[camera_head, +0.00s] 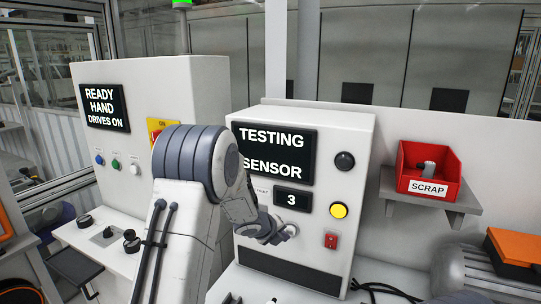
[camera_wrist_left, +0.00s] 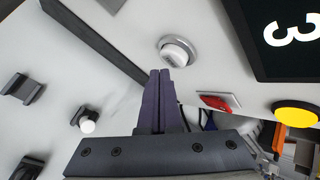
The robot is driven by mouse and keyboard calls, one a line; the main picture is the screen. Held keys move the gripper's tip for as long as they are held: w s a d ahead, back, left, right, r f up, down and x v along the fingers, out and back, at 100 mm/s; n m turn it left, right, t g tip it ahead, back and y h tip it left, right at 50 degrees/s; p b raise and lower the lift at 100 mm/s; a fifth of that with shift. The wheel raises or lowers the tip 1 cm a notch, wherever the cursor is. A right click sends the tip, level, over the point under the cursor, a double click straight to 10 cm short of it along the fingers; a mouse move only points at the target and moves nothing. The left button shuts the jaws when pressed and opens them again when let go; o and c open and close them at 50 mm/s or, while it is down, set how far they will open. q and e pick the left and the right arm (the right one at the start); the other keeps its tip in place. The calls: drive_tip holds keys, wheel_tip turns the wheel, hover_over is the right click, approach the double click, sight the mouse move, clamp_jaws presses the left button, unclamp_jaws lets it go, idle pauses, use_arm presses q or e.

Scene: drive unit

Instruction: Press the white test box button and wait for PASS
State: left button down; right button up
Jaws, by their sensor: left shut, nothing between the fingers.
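The white test box (camera_head: 362,135) stands in the middle of the head view. Its screen (camera_head: 272,152) reads TESTING SENSOR, and a small display (camera_head: 292,199) shows 3. The white button (camera_wrist_left: 176,52) sits in a metal ring on the box front in the left wrist view; in the head view it is mostly hidden by my gripper. My left gripper (camera_wrist_left: 160,76) is shut and empty, its fingertips close beside the button. I cannot tell whether they touch it. My right gripper is not in view.
A yellow round button or lamp (camera_head: 339,210), a black knob (camera_head: 344,161) and a red switch (camera_head: 330,241) are on the box front. Left stands another white box (camera_head: 200,85) reading READY HAND DRIVES ON. A red SCRAP bin (camera_head: 428,171) is on a shelf at right.

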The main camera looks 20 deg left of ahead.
use_arm(q)
drive_tip(key=shift+s, duration=0.25)
drive_tip(key=shift+s, duration=0.1)
drive_tip(key=s+b, duration=0.2)
drive_tip(key=s, duration=0.3)
drive_tip(key=shift+s+a+b, duration=0.15)
drive_tip(key=shift+s+b, duration=0.25)
idle(0.8)
